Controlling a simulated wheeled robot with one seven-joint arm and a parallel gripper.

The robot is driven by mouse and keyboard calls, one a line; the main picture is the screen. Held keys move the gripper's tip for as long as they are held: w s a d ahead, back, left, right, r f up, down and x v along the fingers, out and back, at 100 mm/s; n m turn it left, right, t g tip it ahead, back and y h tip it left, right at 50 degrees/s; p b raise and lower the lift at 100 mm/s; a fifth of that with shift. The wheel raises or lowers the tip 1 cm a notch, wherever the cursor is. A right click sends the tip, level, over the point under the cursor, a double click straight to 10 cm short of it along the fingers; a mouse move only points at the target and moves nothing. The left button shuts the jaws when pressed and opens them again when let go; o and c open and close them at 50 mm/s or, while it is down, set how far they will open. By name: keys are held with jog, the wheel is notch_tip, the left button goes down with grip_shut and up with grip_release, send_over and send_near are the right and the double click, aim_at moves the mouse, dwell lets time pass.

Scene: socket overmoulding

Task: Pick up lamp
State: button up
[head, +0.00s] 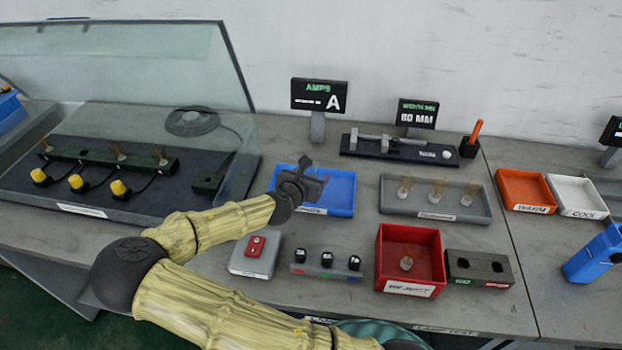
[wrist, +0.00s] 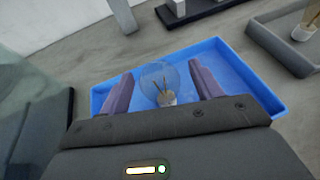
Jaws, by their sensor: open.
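My gripper (wrist: 163,92) is open above the blue tray (wrist: 244,82), with its two fingers apart. A clear glass lamp (wrist: 158,76) with a pale base shows between the fingers in the wrist view. I cannot tell whether the fingers touch it; a gap shows on each side. In the head view my gripper (head: 300,178) is over the left part of the blue tray (head: 343,193), and the lamp there is hidden behind it. Several other lamps (head: 437,190) stand in the grey tray (head: 400,210) to the right.
A grey box with a red switch (head: 256,247) and a row of black knobs (head: 327,259) are in front. A glass-covered fixture (head: 200,75) stands left. Orange (head: 526,187) and white (head: 577,193) trays lie right.

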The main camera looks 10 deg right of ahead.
dwell(0.3)
jog(key=c, duration=1)
